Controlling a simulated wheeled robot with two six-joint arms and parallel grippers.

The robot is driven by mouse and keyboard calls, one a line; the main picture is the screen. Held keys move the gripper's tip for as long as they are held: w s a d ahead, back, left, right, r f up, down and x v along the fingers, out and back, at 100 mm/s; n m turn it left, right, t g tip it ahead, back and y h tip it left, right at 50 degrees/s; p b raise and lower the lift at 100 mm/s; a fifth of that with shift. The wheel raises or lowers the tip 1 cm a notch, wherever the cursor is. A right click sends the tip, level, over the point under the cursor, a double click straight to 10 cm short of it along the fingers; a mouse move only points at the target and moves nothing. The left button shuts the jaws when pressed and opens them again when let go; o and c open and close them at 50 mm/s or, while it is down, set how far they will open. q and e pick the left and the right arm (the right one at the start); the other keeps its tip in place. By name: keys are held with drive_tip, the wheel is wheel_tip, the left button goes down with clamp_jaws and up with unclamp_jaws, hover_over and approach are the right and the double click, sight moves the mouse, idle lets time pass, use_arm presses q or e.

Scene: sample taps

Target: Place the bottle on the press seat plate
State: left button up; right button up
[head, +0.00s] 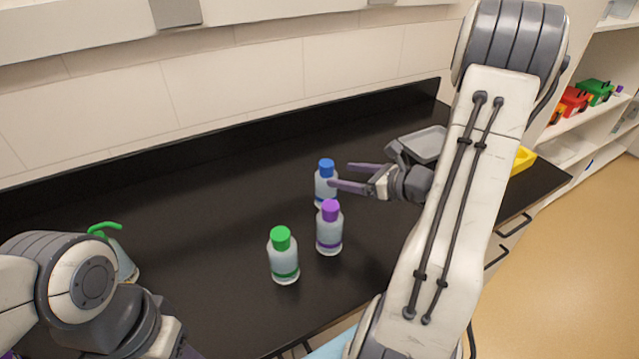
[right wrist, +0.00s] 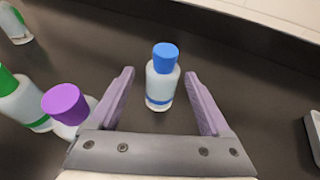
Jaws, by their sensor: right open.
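Three pale bottles stand upright on the black bench: one with a blue cap (head: 326,187), one with a purple cap (head: 329,236) and one with a green cap (head: 284,263). My right gripper (head: 340,176) is open at the blue-capped bottle. In the right wrist view the blue-capped bottle (right wrist: 163,82) stands between the fingertips, with a gap on each side. The purple-capped bottle (right wrist: 66,104) is close outside the left finger there. My left arm is at the lower left, its fingers out of frame. I cannot make out a press seat plate.
A grey tray (head: 424,143) and a yellow tray (head: 523,160) are partly hidden behind my right arm. A pale bottle with a green bent spout (head: 124,262) stands by my left arm. The bench's left middle is clear.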

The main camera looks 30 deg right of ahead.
sight(331, 172)
drive_tip(key=x, duration=0.4)
drive_tip(key=shift+w+p, duration=0.3)
drive_tip(key=shift+w, duration=0.1)
drive_tip(key=x, duration=0.1)
drive_tip(key=p+x, duration=0.1)
drive_tip(key=x, duration=0.1)
drive_tip(key=p+x, duration=0.1)
drive_tip(key=shift+w+r, duration=0.2)
drive_tip(key=shift+w, duration=0.3)
drive_tip(key=shift+w+f, duration=0.2)
drive_tip(key=shift+w, duration=0.1)
clamp_jaws()
idle(0.4)
